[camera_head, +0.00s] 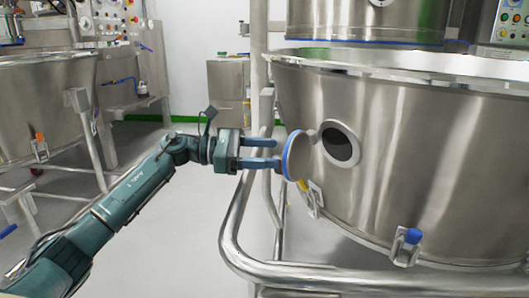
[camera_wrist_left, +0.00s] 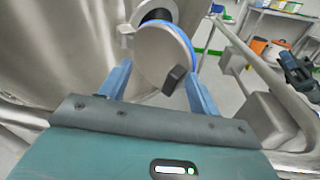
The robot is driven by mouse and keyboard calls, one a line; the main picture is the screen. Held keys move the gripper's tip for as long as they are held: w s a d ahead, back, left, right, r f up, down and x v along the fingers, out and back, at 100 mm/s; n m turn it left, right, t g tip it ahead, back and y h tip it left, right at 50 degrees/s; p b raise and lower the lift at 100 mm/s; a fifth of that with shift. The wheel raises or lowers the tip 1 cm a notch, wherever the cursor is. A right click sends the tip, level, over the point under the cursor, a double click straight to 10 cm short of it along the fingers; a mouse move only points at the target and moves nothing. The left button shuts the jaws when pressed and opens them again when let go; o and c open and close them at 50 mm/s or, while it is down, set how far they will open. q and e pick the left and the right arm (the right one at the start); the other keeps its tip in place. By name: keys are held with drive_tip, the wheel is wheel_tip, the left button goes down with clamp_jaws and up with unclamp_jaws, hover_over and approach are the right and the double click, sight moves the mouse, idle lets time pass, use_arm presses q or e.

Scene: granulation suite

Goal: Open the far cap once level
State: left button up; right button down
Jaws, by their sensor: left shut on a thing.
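The cap (camera_head: 298,158) is a round metal disc with a blue rim on the steel vessel (camera_head: 420,130). It stands swung out to the left of a round port (camera_head: 341,144), whose dark opening shows. My left gripper (camera_head: 279,153) reaches it from the left, its blue fingers at the disc's outer face. In the left wrist view the cap (camera_wrist_left: 155,58) lies between the fingers (camera_wrist_left: 158,74), with a dark knob (camera_wrist_left: 175,80) on its face. The gripper is shut on the cap; the exact contact is unclear.
A thick steel tube rail (camera_head: 235,225) curves around the vessel below my left gripper. Another vessel (camera_head: 45,105) stands at the left. Some grey floor (camera_head: 165,215) between them is clear.

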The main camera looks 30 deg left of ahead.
use_arm(q)
drive_tip(key=shift+w+a+r, duration=0.2)
drive_tip(key=shift+w+r, duration=0.05)
drive_tip(key=shift+s+f, duration=0.1)
drive_tip(key=shift+s, duration=0.05)
drive_tip(key=shift+c, duration=0.5)
drive_tip(key=shift+a, duration=0.6)
drive_tip(key=shift+w+a+r+b, duration=0.1)
drive_tip(key=shift+a+r+b, duration=0.1)
drive_tip(key=shift+a, duration=0.45)
drive_tip(key=shift+w+a+r+b, duration=0.1)
drive_tip(key=shift+a+b, duration=0.1)
drive_tip(key=shift+a, duration=0.4)
drive_tip(key=a, duration=0.3)
drive_tip(key=a+r+p, duration=0.1)
drive_tip(key=a, duration=0.6)
drive_tip(key=shift+w+a+r, duration=0.25)
drive_tip(key=shift+a+r, duration=0.05)
drive_tip(key=shift+a, duration=0.05)
